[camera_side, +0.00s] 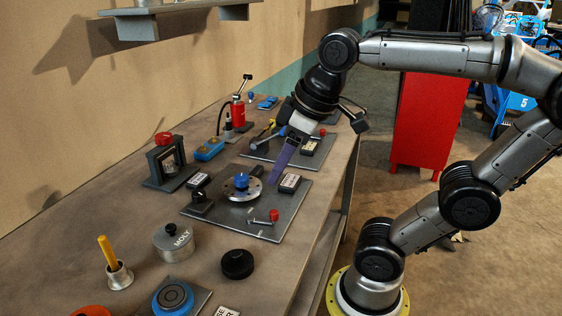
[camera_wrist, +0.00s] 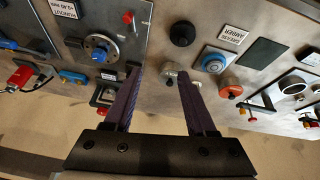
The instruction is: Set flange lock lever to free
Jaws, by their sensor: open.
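A grey plate (camera_side: 222,218) on the bench carries a silver flange (camera_side: 236,194) with a blue centre. A short rod lever with a red knob (camera_side: 273,215) lies in front of the flange, pointing right. In the wrist view the flange (camera_wrist: 98,52) and the red knob (camera_wrist: 127,17) show at upper left. Small labels (camera_side: 290,183) sit on the plate; their text is too small to read fully. My gripper (camera_side: 272,182) is open and empty, with purple fingers above the plate's back right part. In the wrist view its fingertips (camera_wrist: 160,74) are apart and clear of the lever.
A second plate (camera_side: 285,155) with a red-knobbed part lies behind. A silver MOLY pot (camera_side: 174,243), a black knob (camera_side: 237,264) and a yellow-handled cup (camera_side: 119,276) stand in front. A framed fixture (camera_side: 168,165) stands at left. The bench's right edge is close to the plate.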

